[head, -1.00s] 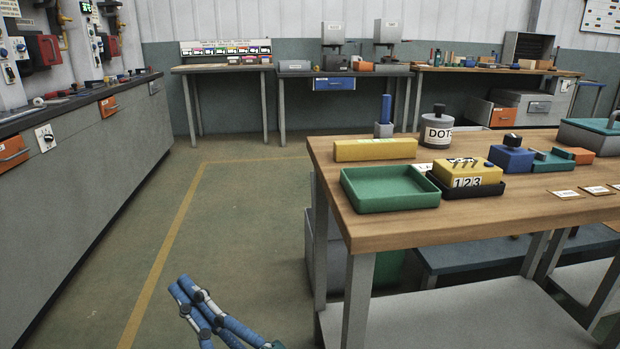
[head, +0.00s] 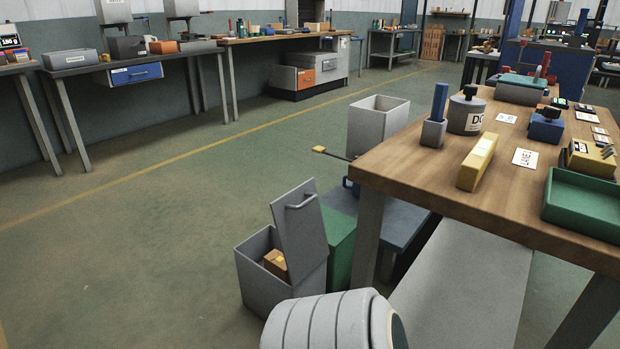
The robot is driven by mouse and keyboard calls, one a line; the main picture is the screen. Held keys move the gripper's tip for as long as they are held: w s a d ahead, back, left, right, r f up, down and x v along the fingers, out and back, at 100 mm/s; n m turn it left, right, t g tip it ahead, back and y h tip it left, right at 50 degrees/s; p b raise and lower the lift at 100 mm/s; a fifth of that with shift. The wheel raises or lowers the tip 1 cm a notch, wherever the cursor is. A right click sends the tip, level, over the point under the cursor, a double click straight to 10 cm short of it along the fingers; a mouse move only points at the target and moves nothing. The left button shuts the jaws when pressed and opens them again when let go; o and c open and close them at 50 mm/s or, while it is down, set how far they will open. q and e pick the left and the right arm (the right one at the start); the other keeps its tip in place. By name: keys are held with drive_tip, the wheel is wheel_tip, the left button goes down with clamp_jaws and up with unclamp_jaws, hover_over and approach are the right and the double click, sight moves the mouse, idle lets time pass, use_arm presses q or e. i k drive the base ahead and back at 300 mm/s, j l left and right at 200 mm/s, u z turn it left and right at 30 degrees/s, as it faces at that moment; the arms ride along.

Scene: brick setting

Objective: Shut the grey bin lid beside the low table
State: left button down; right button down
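The grey bin (head: 255,275) stands on the floor at lower centre, left of the workbench. Its grey lid (head: 303,232) is open, standing steeply tilted on the bin's right side, with a bar handle near its top. A brown box (head: 275,262) shows inside the bin. The low blue-grey table (head: 405,235) is to the right, partly hidden under the workbench. Neither of my grippers is in view. A rounded pale grey part, seemingly one of my arm links, covers the bottom centre and hides the floor in front of the bin.
A green container (head: 338,238) is right behind the bin. A wooden workbench (head: 440,185) holding trays and boxes fills the right. An open grey box (head: 378,128) and a yellow-tipped rod (head: 319,149) are beyond. The floor left of the bin is clear.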

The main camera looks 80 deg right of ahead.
sight(297, 215)
drive_tip(key=z, duration=0.45)
drive_tip(key=i+z, duration=0.15)
drive_tip(key=z, duration=0.3)
drive_tip(key=j+z, duration=0.1)
drive_tip(key=z, duration=0.4)
drive_tip(key=j+z, duration=0.1)
drive_tip(key=z, duration=0.35)
drive_tip(key=i+j+z, duration=0.1)
drive_tip(key=z, duration=0.35)
